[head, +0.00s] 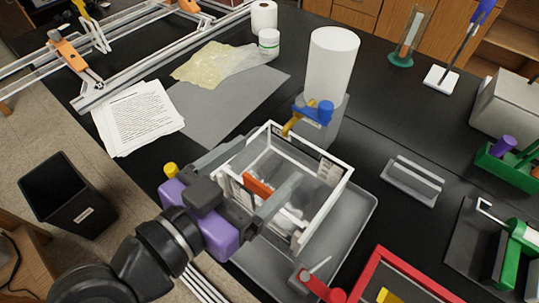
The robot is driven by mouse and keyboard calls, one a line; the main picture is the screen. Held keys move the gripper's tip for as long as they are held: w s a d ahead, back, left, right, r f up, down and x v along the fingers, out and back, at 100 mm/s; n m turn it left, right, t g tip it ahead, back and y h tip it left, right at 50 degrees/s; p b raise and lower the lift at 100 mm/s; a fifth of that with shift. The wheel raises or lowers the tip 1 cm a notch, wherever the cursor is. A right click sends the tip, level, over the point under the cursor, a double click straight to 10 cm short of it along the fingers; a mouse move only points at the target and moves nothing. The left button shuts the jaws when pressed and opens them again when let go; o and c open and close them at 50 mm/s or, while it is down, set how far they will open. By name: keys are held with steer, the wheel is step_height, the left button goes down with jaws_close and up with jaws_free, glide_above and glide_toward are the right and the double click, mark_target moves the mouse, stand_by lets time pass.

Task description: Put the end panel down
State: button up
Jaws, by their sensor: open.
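My gripper (268,162) is open, its two long grey fingers reaching over a white-edged, clear-walled box frame (324,196). One finger lies to each side of the frame's near part. An orange piece (257,186) shows between the fingers, at the near side of the frame. I cannot tell which of the clear, white-edged walls is the end panel, or whether a finger touches it. The near side is partly hidden by my purple gripper body.
The frame stands on a grey tray (347,243). A white cylinder on a grey block (331,62) stands just behind it. A red-edged tray (395,262) lies at the front right. A grey mat (225,108) and printed papers (137,118) lie to the left; the mat's near part is clear.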

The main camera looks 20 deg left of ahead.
steer(key=b+v, duration=0.1)
steer(key=v, duration=0.8)
steer(key=shift+s, duration=0.15)
